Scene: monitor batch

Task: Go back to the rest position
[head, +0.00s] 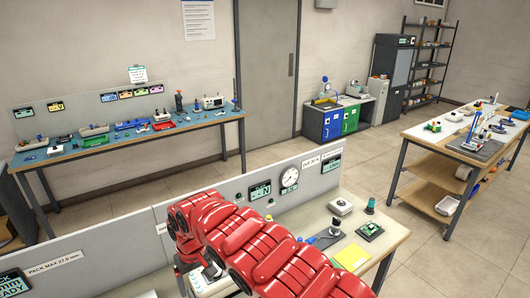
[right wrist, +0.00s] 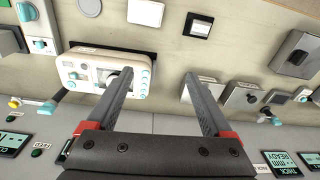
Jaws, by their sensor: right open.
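My right arm (head: 255,245) is red and reaches across the near bench from the lower right of the head view, bending down at its left end. My right gripper (right wrist: 157,80) shows in the right wrist view with its two dark fingers spread apart and nothing between them. It is over the bench top. A white device with teal knobs (right wrist: 80,75) lies beside and partly behind the left finger. In the head view the arm hides most of the gripper and part of the bench. My left gripper is not in view.
The near bench has a grey back panel (head: 110,262) with a round gauge (head: 289,177). A green circuit board (head: 370,230) and a yellow pad (head: 351,257) lie right of the arm.

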